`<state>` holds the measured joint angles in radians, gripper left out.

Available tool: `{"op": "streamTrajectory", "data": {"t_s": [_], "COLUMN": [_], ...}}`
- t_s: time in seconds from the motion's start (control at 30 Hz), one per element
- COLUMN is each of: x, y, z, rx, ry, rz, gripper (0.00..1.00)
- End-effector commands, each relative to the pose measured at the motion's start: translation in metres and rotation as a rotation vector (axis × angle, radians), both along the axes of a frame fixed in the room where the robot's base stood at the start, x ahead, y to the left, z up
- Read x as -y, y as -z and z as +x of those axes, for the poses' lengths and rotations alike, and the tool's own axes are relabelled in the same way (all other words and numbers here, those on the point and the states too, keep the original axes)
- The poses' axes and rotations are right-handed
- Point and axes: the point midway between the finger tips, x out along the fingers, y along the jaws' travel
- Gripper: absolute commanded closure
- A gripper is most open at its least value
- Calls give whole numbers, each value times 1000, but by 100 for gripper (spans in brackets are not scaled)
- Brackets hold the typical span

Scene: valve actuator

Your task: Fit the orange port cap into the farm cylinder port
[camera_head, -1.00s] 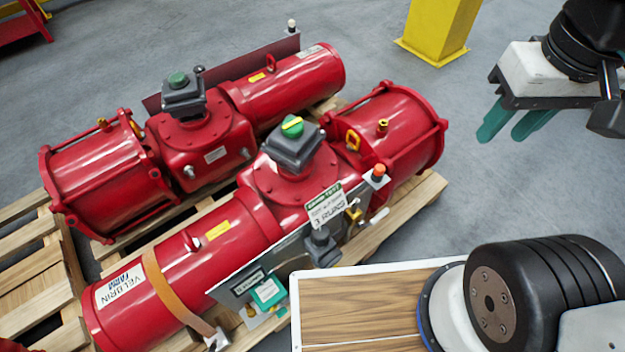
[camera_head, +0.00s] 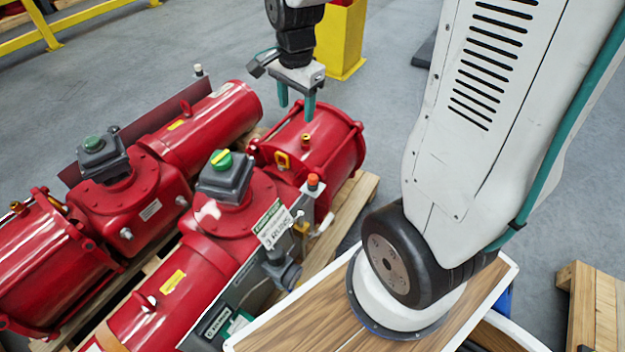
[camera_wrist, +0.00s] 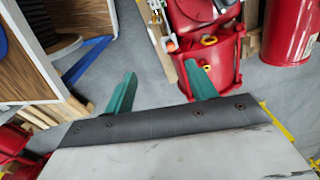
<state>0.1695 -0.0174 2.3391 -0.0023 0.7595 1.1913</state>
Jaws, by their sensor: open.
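The orange cap (camera_head: 313,181) sits upright on a small grey bracket beside the near red actuator. A brass port fitting (camera_head: 305,141) stands on top of that actuator's right cylinder (camera_head: 325,155); I take it for the cylinder port, though no label shows there. My gripper (camera_head: 296,112) is open and empty, its teal fingers pointing down. In the head view it appears above and behind the cylinder, apart from the cap.
A second red actuator (camera_head: 130,205) lies behind. My arm fills the right foreground.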

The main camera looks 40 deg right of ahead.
Motion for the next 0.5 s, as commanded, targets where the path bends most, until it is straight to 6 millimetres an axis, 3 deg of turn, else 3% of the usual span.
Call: {"op": "streamTrajectory", "data": {"t_s": [0.03, 0.2, 0.33, 0.5], "x": [10, 41, 64, 86], "y": [23, 100, 164, 238], "z": [13, 50, 66, 71], "rx": [-16, -28, -36, -42], "ry": [113, 536, 852, 1189], "rz": [8, 27, 38, 46], "gripper": [44, 44, 44, 44]}}
